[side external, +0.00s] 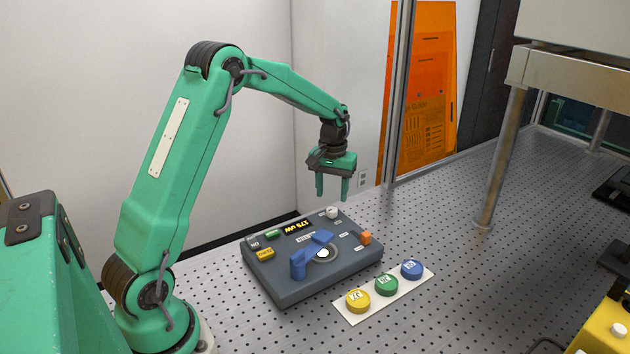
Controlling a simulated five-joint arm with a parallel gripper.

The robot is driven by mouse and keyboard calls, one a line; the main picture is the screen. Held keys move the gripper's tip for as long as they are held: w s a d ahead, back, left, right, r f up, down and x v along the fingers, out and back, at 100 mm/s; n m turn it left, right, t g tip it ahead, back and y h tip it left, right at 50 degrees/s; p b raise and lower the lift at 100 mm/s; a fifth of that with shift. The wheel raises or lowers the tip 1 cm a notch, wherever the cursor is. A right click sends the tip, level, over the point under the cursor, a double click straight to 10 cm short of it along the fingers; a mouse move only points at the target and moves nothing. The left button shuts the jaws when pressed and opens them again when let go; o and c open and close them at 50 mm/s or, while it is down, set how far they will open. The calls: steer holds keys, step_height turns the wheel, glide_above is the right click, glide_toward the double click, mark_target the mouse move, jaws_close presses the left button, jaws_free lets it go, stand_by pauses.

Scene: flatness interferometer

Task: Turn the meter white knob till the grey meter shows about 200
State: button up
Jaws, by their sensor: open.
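The grey meter (290,288) is a box lying on the perforated table. Its small dark display (297,226) has yellow digits that seem to read about 175 UW. The white knob (332,212) stands on the meter's top near its far corner. My gripper (332,189) is open and empty, pointing down above the white knob, with its two fingers apart. The fingertips look a little above the knob; the exact gap cannot be told from this view.
The meter also carries a blue lever (299,263), a yellow button (265,253), a green button (273,235) and an orange block (366,238). A white strip (344,307) with yellow, green and blue round buttons lies in front. A metal-legged stand (500,155) is at right.

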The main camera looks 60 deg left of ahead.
mark_target(332, 209)
steer(key=shift+f, duration=2.6)
steer(key=shift+c, duration=0.4)
steer(key=c, duration=0.9)
